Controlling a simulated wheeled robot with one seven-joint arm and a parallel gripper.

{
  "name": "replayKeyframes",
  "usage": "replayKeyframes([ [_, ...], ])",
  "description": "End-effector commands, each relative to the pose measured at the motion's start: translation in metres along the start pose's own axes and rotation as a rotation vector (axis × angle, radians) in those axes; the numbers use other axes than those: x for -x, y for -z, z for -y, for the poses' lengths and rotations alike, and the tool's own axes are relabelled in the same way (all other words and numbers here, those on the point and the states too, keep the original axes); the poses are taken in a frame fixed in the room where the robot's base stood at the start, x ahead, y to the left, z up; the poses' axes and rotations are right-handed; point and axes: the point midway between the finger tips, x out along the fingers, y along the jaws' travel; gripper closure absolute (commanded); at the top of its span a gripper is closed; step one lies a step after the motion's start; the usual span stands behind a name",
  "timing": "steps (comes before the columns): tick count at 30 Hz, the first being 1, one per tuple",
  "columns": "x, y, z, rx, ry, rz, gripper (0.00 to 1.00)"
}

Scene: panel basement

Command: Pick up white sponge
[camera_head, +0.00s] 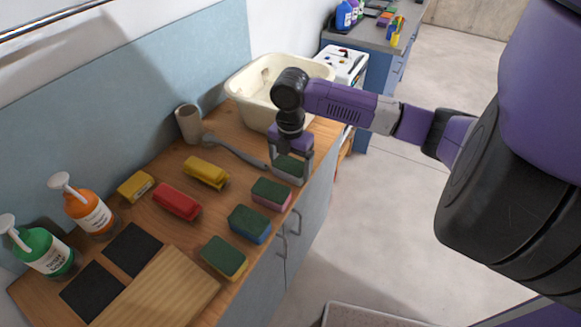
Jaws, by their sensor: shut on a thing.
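My gripper (289,176) is shut on the white sponge (287,165) near the front edge of the wooden counter. The sponge shows a dark green scouring top between my fingers, with a pale side below it, partly hidden by the fingers. I cannot tell whether the sponge touches the counter or is just above it.
A green-topped pink sponge (271,194), blue sponge (250,224) and yellow sponge (224,258) line the wooden counter's (160,232) front. Brushes lie behind: red (176,202), yellow (206,172).

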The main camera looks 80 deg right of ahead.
Motion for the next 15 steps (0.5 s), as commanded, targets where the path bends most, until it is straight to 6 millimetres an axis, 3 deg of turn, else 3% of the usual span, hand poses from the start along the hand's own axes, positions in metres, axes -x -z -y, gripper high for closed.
replayKeyframes([
  [8, 0.022, 0.0, -0.001, 0.0, -0.002, 0.002, 0.52],
  [15, 0.078, -0.001, -0.002, 0.003, -0.005, 0.004, 0.52],
])
